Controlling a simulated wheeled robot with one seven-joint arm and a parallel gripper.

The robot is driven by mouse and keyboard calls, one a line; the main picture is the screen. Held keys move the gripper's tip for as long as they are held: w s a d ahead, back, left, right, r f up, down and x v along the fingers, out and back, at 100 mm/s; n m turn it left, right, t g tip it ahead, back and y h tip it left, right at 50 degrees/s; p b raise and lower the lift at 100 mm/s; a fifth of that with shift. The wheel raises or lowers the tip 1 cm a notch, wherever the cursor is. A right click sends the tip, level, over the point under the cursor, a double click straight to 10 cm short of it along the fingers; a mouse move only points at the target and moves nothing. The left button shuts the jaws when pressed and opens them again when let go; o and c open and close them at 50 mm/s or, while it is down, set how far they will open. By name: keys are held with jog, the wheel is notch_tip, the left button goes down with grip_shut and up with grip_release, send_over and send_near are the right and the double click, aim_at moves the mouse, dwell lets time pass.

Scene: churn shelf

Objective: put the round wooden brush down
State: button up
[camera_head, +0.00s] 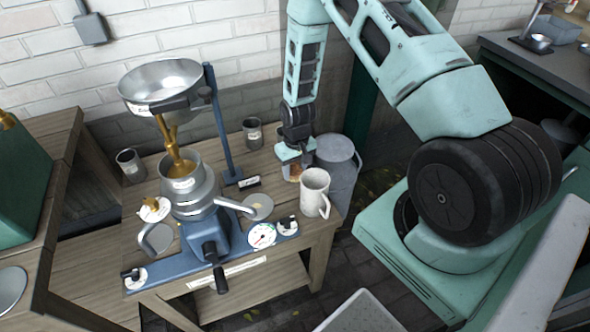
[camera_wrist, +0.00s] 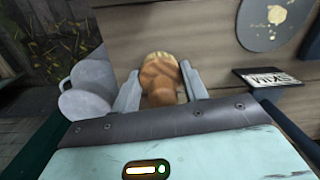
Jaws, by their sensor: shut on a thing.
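The round wooden brush (camera_wrist: 160,82) is between the two fingers of my gripper (camera_wrist: 160,88) in the wrist view, and the fingers are shut on it. In the head view my gripper (camera_head: 293,160) points down over the back right part of the wooden table (camera_head: 270,285). A little of the brush (camera_head: 294,172) shows below the fingers there, behind the white mug. Whether the brush touches the tabletop, I cannot tell.
A white mug (camera_head: 314,190) stands close in front of my gripper. A grey can (camera_head: 340,168) is just right of it. The cream separator (camera_head: 190,190) fills the table's middle.

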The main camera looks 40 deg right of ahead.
jog(key=shift+f, duration=0.2)
jog(key=shift+f, duration=0.2)
jog(key=o, duration=1.3)
jog(key=shift+r, duration=0.1)
